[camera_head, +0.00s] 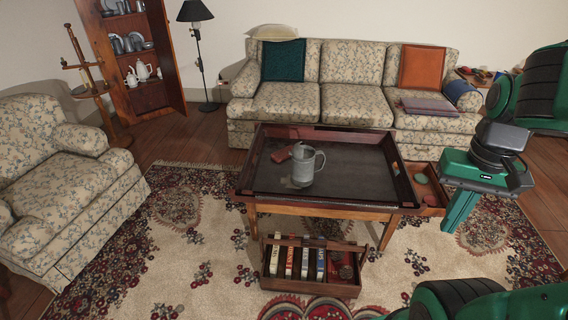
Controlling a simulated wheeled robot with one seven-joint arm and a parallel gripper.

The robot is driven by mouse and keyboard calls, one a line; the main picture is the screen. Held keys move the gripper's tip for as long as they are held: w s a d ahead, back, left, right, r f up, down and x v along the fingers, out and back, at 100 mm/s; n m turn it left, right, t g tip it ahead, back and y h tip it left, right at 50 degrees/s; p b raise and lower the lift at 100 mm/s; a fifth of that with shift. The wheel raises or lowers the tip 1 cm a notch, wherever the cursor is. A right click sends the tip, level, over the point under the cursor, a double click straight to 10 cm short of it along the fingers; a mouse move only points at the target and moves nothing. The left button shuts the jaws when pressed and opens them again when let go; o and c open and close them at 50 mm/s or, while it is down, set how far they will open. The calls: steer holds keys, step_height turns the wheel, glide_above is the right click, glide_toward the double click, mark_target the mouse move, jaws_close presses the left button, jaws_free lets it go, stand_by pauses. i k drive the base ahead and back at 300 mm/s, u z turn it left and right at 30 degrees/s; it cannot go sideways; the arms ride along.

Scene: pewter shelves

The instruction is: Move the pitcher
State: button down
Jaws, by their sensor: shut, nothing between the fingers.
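A grey metal pitcher (303,168) with a handle on its right stands upright on the dark tray top of the coffee table (345,187), left of its middle. A small reddish object (281,155) lies just left of it, partly hidden behind it. My gripper (453,225) hangs at the right, pointing down, well apart from the pitcher and to the right of the table. It is shut and empty.
The table has raised wooden edges. A wooden caddy of books (312,266) sits on the rug in front. A patterned sofa (327,102) stands behind, an armchair (62,190) at left. A cabinet (152,95) holds white pots. The tray's right side is clear.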

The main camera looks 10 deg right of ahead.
mark_target(303, 169)
steer(key=z, duration=0.1)
steer(key=i, duration=1)
steer(key=u, duration=0.1)
